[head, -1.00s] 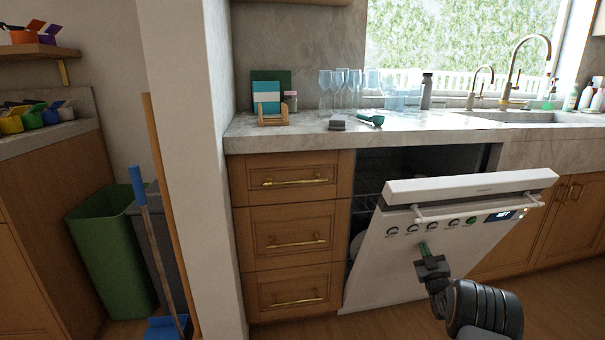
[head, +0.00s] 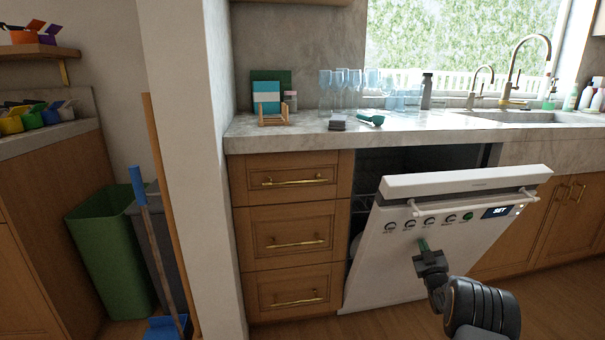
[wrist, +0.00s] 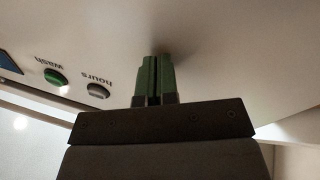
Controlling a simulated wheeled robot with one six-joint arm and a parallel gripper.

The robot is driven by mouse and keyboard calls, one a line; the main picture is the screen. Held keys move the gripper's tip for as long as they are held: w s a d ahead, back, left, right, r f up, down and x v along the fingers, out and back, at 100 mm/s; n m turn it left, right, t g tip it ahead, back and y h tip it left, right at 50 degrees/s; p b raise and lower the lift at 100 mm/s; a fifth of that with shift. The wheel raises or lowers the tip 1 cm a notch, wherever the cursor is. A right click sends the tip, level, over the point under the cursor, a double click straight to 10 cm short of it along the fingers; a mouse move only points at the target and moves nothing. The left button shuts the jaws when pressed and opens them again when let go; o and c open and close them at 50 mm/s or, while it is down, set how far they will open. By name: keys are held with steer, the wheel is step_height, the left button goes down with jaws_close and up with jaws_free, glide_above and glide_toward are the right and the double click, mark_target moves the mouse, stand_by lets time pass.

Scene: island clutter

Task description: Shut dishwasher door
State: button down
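The white dishwasher door (head: 400,262) stands partly open, tilted outward from the cabinet front, with its top edge away from the counter. A bar handle, several knobs and a small display (head: 497,212) run along its upper front. My gripper (head: 424,245) is at the outer face of the door, below the row of knobs. In the wrist view its green fingertips (wrist: 153,80) are together with only a thin dark line between them, and they appear to touch the white panel (wrist: 225,60). Nothing shows held between them. The dishwasher's inside is mostly hidden behind the door.
Wooden drawers (head: 292,220) stand left of the dishwasher. The counter (head: 270,138) above holds several glasses, a green scoop (head: 371,119) and a bottle (head: 426,92). A green bin (head: 108,250) and a broom (head: 150,225) stand at the left beyond a wall.

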steer(key=w+a+r, duration=0.1)
steer(key=w+r, duration=0.7)
steer(key=w, duration=0.1)
steer(key=shift+w+a, duration=0.15)
steer(key=shift+a, duration=0.25)
stand_by(6.7)
